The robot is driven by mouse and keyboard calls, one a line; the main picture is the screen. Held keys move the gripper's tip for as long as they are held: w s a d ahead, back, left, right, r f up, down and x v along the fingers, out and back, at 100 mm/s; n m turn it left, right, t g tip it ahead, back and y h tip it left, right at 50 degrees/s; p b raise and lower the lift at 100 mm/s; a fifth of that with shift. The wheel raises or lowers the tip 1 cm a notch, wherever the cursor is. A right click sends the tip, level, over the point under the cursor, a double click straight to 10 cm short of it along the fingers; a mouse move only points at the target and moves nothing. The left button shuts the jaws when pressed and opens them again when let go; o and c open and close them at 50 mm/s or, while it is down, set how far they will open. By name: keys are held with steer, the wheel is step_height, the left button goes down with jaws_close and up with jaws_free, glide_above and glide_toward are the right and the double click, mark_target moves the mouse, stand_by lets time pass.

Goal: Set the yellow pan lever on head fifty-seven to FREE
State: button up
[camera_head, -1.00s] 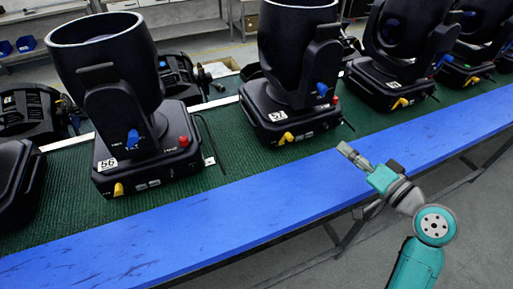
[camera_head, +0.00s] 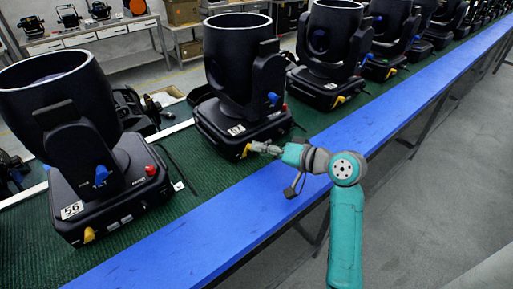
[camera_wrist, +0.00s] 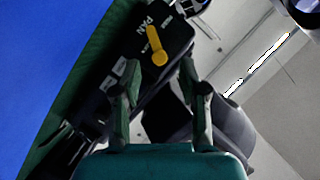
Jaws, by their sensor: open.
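Head fifty-seven (camera_head: 228,112) is a black moving light on the green-topped bench, with a white number label (camera_head: 237,130). Its yellow pan lever (camera_head: 246,151) sits low on the base's near side. In the wrist view the yellow lever (camera_wrist: 156,46) stands out beside the white word PAN on the black base (camera_wrist: 118,68). My gripper (camera_head: 264,149) is open just right of the lever. In the wrist view the lever shows just beyond and between the fingertips of my gripper (camera_wrist: 159,70); I cannot tell whether they touch it. Other markings by the lever are too small to read.
Head fifty-six (camera_head: 95,150) stands nearer at left, with its own yellow lever (camera_head: 89,234). More black heads (camera_head: 330,58) line the bench to the far right. The blue bench edge (camera_head: 180,246) runs along the front, with open grey floor (camera_head: 440,190) at right.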

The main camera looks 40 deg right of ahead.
mark_target(239, 150)
steer(key=shift+x, duration=1.25)
steer(key=shift+c, duration=0.3)
jaws_close()
steer(key=a+n+h, duration=0.1)
steer(key=n, duration=0.1)
steer(key=a+n+h, duration=0.1)
steer(key=n, duration=0.1)
steer(key=shift+r+g, duration=0.3)
steer(key=shift+r, duration=0.05)
steer(key=shift+s+a+n+h, duration=0.1)
steer(key=shift+a+n+h, duration=0.5)
steer(key=shift+n+h, duration=0.45)
steer(key=shift+a+f+n+h, duration=0.25)
steer(key=shift+a+n+h, duration=0.2)
steer(key=shift+n+h, duration=0.45)
steer(key=shift+n, duration=0.25)
